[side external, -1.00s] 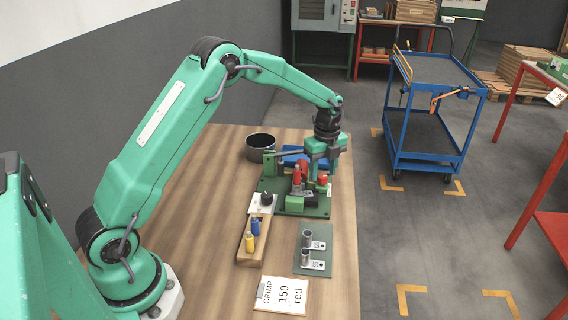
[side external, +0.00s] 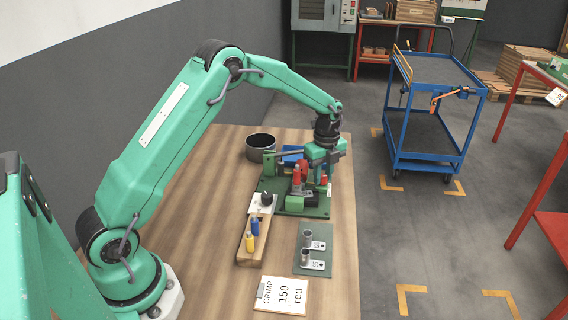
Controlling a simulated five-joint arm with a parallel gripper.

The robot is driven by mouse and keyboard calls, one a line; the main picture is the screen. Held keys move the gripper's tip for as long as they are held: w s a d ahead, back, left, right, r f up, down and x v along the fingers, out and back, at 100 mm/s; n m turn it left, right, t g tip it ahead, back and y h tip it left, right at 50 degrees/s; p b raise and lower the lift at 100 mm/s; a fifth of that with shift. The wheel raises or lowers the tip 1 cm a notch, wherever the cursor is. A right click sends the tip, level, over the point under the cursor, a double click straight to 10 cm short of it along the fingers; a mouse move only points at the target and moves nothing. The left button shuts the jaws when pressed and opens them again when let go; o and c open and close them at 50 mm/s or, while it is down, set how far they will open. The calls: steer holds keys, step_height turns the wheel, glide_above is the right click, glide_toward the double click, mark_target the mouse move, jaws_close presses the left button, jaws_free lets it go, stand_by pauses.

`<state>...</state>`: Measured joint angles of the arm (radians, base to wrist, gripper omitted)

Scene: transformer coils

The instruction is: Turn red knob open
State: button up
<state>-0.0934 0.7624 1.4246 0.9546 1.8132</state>
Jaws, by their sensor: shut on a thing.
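The red knob (side external: 324,180) is a small red spot at the right side of the green fixture (side external: 291,210), partly hidden by my gripper. My gripper (side external: 319,176) points down at the knob, its fingers shut around it. The fingertips are small and partly covered, and the knob's turn angle cannot be read. A taller red part (side external: 296,175) stands upright on the fixture just left of my gripper.
A dark round bowl (side external: 260,148) stands behind left of the fixture. A wooden block with blue and yellow pieces (side external: 252,247), a grey-green plate with metal terminals (side external: 313,262) and a card (side external: 283,296) lie in front. The table's left side is clear.

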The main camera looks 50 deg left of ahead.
mark_target(323, 176)
steer(key=shift+n, duration=2.1)
steer(key=o, duration=1)
steer(key=shift+r, duration=0.1)
steer(key=shift+r, duration=3.85)
